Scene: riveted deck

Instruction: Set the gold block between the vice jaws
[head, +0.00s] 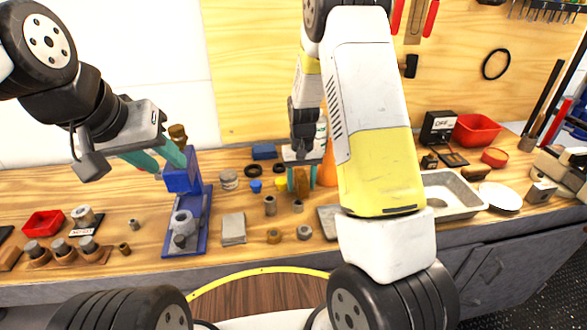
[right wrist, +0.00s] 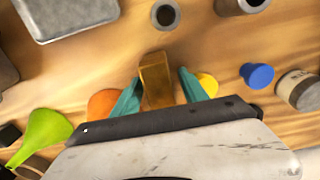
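The gold block (head: 302,181) stands on the bench between the teal fingers of my right gripper (head: 301,178). In the right wrist view the gold block (right wrist: 157,80) shows between the fingertips of my right gripper (right wrist: 159,90), with a narrow gap visible on its right side. The blue vice (head: 197,215) is on the bench left of centre, with a tall blue part at the back and a grey metal piece toward the front. My left gripper (head: 157,158) is open and empty, its fingers beside the top of the vice's tall part.
An orange cone (head: 328,165) stands just behind my right gripper.

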